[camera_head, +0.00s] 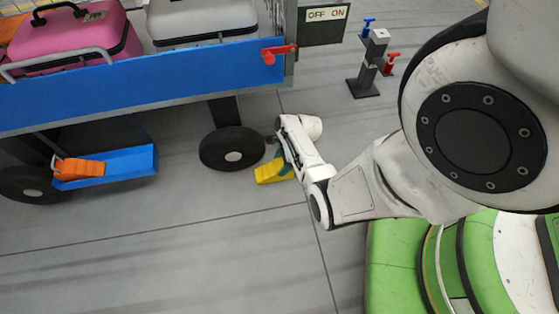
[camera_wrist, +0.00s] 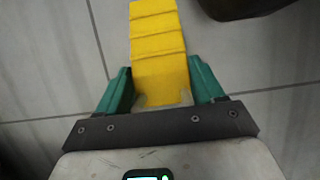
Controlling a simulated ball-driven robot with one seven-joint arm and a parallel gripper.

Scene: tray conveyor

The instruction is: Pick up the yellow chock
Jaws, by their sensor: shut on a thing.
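The yellow chock (camera_head: 271,171) is a stepped wedge at floor level beside the right cart wheel in the head view. In the wrist view the yellow chock (camera_wrist: 158,45) points away from me, its near end between the green fingers. My gripper (camera_wrist: 163,88) is shut on this near end, one finger on each side. In the head view my gripper (camera_head: 284,169) is partly hidden by my white arm. I cannot tell whether the chock still touches the floor.
A blue-sided cart (camera_head: 150,85) carries a pink suitcase (camera_head: 75,38) and a grey suitcase (camera_head: 200,18). Its black wheel (camera_head: 232,148) is close to the chock. An orange chock (camera_head: 80,168) sits in a blue tray (camera_head: 125,165). A post with blue and red levers (camera_head: 372,62) stands behind. Floor in front is clear.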

